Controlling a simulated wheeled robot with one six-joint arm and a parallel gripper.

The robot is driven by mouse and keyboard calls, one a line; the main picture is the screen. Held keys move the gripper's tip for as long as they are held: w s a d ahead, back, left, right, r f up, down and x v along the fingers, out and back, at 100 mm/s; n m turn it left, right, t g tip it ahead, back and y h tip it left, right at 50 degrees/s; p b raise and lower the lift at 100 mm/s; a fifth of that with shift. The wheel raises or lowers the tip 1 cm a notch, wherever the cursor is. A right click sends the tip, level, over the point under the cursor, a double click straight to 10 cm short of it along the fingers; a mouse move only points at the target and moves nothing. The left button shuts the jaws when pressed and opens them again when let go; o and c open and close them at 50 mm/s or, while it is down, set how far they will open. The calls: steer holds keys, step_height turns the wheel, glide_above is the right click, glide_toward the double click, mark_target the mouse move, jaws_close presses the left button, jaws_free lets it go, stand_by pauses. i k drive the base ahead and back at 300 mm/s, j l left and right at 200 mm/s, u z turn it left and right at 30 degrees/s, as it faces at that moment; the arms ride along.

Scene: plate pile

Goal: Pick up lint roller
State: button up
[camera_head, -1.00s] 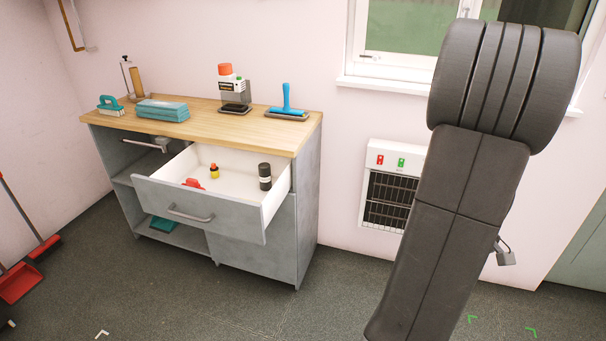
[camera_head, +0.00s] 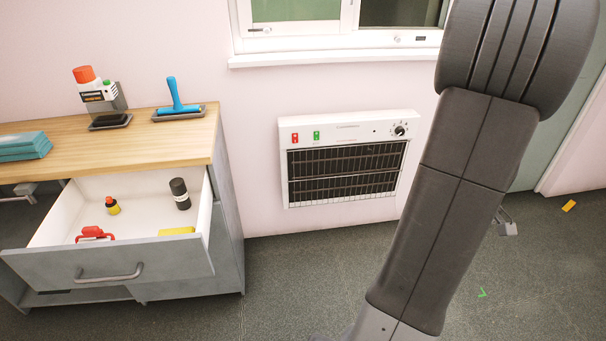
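A blue tool with an upright handle (camera_head: 175,95), which looks like the lint roller, rests on a small grey tray (camera_head: 199,107) near the right end of the wooden countertop. My arm fills the right side of the view, well to the right of the cabinet and far from the blue tool. A small grey part (camera_head: 507,228) shows beside my forearm and may belong to my gripper. Its fingers cannot be made out, so whether it is open or shut is hidden.
The cabinet's top drawer (camera_head: 110,270) is pulled out, holding a black cylinder (camera_head: 180,194), a small yellow-and-red bottle (camera_head: 112,206), a red item (camera_head: 95,234) and a yellow item (camera_head: 177,231). A heater (camera_head: 345,172) hangs on the wall.

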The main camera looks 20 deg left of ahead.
mark_target(92, 231)
steer(key=j+u, duration=0.25)
steer(key=j, duration=0.35)
steer(key=i+j+u, duration=0.2)
steer(key=j, duration=0.4)
steer(key=j+u, duration=0.15)
steer(key=u, duration=0.35)
steer(key=j+u, duration=0.15)
steer(key=u, duration=0.3)
steer(key=j+u, duration=0.15)
steer(key=u, duration=0.35)
steer(key=i+u, duration=0.1)
steer(key=u, duration=0.35)
steer(key=i+j+u, duration=0.1)
steer(key=u, duration=0.4)
